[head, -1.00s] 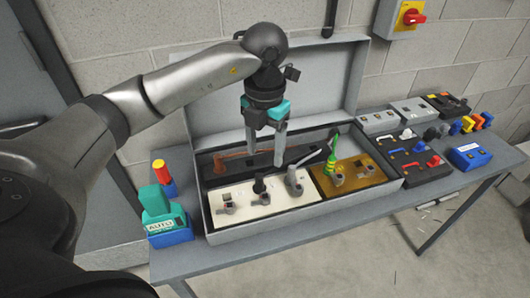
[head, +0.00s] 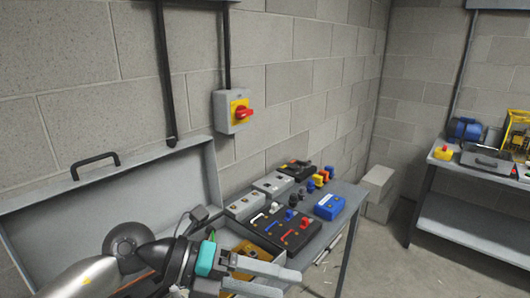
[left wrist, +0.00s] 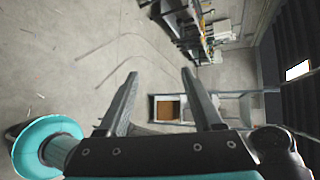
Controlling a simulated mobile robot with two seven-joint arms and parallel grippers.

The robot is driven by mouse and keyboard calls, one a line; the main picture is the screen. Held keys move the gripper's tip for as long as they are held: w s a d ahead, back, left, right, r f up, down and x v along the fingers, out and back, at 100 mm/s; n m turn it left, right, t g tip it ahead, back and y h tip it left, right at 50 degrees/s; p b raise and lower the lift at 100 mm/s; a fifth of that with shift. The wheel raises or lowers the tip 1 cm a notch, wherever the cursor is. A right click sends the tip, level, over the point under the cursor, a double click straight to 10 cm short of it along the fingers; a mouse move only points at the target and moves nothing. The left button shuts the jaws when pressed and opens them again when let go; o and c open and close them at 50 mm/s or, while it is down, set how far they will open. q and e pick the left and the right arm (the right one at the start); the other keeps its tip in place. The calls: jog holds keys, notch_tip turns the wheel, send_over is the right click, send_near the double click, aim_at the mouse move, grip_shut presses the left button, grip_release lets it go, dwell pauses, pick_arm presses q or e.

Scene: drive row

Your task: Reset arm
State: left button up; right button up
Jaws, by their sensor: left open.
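My left arm comes in at the bottom left of the head view. Its gripper (head: 285,281) points to the right, roughly level, with two grey fingers apart and nothing between them. In the left wrist view the open fingers (left wrist: 158,75) are also empty, with bare floor and distant furniture beyond. The open grey case (head: 190,165) stands behind the arm, its lid raised. The arm hides most of the inside of the case; a bit of a brown-yellow panel (head: 262,249) shows. My right gripper is not in view.
A dark panel with coloured handles (head: 285,232), grey boxes (head: 272,184) and a blue box (head: 329,207) stand on the table right of the case. A red-yellow wall switch (head: 238,112) hangs above. Another bench (head: 470,230) stands at the far right, with open floor between.

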pick_arm(q)
jog(key=w+a+r+n+t+h, duration=0.1)
jog(key=w+r+n+t+h, duration=0.35)
jog(key=r+n+t, duration=0.75)
jog(key=w+a+f+n+t+y, duration=0.4)
jog(key=a+n+t+y, duration=0.5)
jog(key=n, duration=0.4)
jog(key=s+a+f+n+g+y, duration=0.2)
jog(key=a+f+n+g+y, duration=0.25)
jog(key=f, duration=0.25)
jog(key=s+a+f+n+g+y, duration=0.25)
jog(key=f+n+y, duration=0.2)
jog(key=f, duration=0.35)
jog(key=s+f+n+g, duration=0.2)
jog(key=s+f+g, duration=1.05)
jog(key=s, duration=0.55)
notch_tip(320, 180, down, 27)
jog(key=s+b, duration=0.2)
jog(key=b, duration=0.2)
jog(key=s+a+f+g+b, duration=0.1)
jog(key=s+a+f+b, duration=0.1)
jog(key=s+f, duration=1.4)
jog(key=shift+a+f+b, duration=0.4)
jog(key=shift+f+b, duration=0.2)
jog(key=shift+f, duration=0.35)
